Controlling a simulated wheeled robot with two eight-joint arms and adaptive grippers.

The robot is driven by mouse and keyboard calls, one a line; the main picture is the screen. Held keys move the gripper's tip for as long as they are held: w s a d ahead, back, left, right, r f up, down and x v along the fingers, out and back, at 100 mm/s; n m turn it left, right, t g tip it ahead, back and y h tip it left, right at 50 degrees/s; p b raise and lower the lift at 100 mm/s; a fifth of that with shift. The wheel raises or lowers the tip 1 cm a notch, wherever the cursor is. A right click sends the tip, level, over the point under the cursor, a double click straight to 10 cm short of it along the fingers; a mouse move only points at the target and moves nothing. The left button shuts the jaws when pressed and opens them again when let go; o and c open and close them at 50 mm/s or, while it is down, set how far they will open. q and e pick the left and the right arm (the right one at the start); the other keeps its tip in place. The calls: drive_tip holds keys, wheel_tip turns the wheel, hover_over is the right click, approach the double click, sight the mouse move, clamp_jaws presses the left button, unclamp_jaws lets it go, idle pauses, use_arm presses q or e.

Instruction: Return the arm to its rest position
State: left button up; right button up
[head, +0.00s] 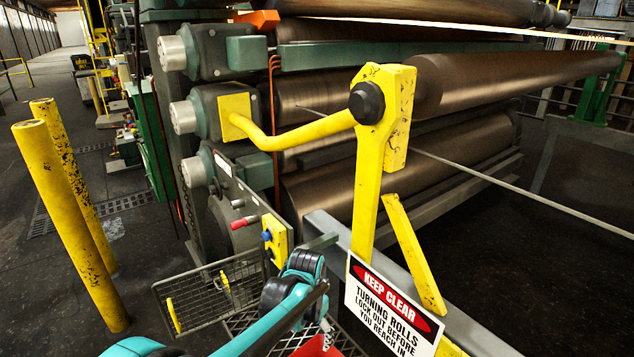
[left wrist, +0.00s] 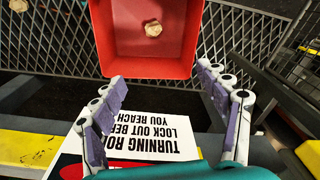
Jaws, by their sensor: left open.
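My left arm (head: 276,318) comes in teal and dark from the bottom left in the head view and reaches to the mesh platform by the machine. My left gripper (left wrist: 160,76) is open in the left wrist view, with nothing between its purple-grey fingers. In the head view the gripper (head: 325,335) points down beside the warning sign, small and partly hidden. A red bin (left wrist: 150,68) lies beyond the fingertips, with a small beige lump (left wrist: 153,28) inside it. The bin's edge also shows at the bottom of the head view (head: 318,348). My right gripper is not in view.
A white "keep clear" sign (head: 393,310) hangs right of the gripper, below a yellow bracket (head: 368,190). Large rolls (head: 510,85) stand behind. A wire basket (head: 205,297) is left of the arm. Yellow posts (head: 65,225) stand on the left, with open floor around them.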

use_arm(q)
drive_tip(key=s+a+r+n+t, duration=0.3)
drive_tip(key=s+a+r, duration=0.5)
drive_tip(key=a, duration=0.1)
drive_tip(key=s+a+n+t, duration=0.3)
drive_tip(key=s+a, duration=0.4)
drive_tip(key=s, duration=0.4)
drive_tip(key=shift+a+n+t, duration=0.15)
drive_tip(key=shift+n+t, duration=0.15)
drive_tip(key=shift+f, duration=0.15)
